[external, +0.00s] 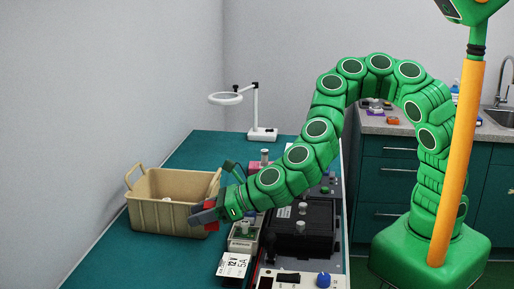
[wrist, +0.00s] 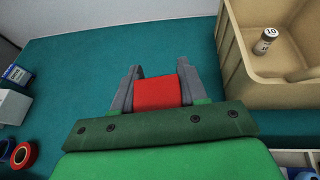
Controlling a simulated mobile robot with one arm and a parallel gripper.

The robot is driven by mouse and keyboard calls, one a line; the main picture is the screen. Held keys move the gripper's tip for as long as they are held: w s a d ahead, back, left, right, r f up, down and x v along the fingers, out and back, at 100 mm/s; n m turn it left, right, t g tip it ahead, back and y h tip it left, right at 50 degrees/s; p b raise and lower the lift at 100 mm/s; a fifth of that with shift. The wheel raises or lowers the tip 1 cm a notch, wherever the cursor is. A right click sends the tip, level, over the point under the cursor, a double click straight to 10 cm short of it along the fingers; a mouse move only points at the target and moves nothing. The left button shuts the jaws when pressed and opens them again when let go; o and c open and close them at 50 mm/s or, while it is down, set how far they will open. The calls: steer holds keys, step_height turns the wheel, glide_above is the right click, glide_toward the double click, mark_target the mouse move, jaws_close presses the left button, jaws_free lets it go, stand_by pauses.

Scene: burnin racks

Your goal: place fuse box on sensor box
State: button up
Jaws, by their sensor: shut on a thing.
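My gripper (external: 205,214) is low over the teal bench, at the front right corner of the tan bin. In the wrist view my gripper (wrist: 158,80) has its two grey fingers on either side of a red block (wrist: 158,93) and is shut on it. The red block may be the fuse box; no label on it is readable. In the external view only a small red part shows by the fingers. I cannot tell for sure which thing is the sensor box. A white box (wrist: 12,106) and a blue-topped box (wrist: 15,76) stand at the left of the wrist view.
The tan bin (external: 160,219) stands on the bench (external: 140,262); a small cylinder (wrist: 265,42) lies in it. A white box labelled 12V 5A (external: 233,265) and black equipment (external: 305,244) crowd the right side. A magnifier lamp (external: 262,134) stands behind.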

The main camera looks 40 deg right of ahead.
steer(key=shift+v, duration=1.2)
